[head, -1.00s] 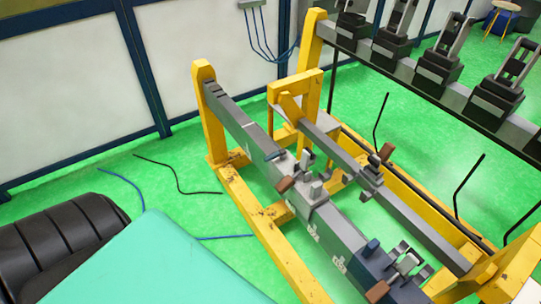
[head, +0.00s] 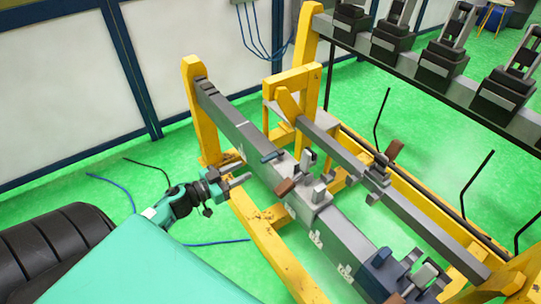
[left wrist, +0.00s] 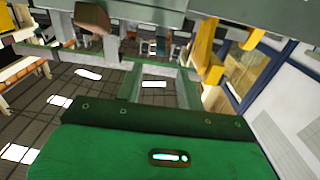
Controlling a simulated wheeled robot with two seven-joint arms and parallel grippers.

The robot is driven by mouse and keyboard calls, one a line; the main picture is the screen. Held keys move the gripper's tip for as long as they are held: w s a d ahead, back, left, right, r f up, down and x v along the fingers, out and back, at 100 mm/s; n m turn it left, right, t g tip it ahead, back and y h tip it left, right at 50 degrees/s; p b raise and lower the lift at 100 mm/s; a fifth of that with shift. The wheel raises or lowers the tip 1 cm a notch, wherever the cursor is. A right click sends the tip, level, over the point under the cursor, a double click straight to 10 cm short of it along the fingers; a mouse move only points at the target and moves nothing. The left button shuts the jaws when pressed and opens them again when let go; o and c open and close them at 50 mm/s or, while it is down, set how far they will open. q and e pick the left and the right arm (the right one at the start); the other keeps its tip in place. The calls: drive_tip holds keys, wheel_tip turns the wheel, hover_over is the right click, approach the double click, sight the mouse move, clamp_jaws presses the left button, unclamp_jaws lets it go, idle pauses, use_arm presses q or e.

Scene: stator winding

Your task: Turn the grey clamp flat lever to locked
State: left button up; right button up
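The grey clamp (head: 310,194) sits on the grey beam of the yellow frame, in the middle of the head view. A brown flat-ended lever (head: 285,187) sticks out from its near left side, and an upright grey piece (head: 306,160) stands beside it. My left gripper (head: 243,180) is left of the clamp, apart from the lever, with its grey tip pointing right toward the beam. Whether its fingers are open cannot be made out. In the left wrist view, a brown block (left wrist: 92,20) hangs at the top edge, blurred. My right gripper is not in view.
A blue clamp (head: 380,262) sits nearer on the same beam. A parallel thinner beam (head: 425,210) and a yellow frame post (head: 200,110) stand around the clamp. A rack of black fixtures (head: 440,58) is at the upper right.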

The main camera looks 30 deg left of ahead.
sight(277, 153)
use_arm(q)
drive_tip(key=p+x, duration=0.2)
drive_tip(key=x, duration=1)
drive_tip(key=shift+a, duration=0.1)
clamp_jaws()
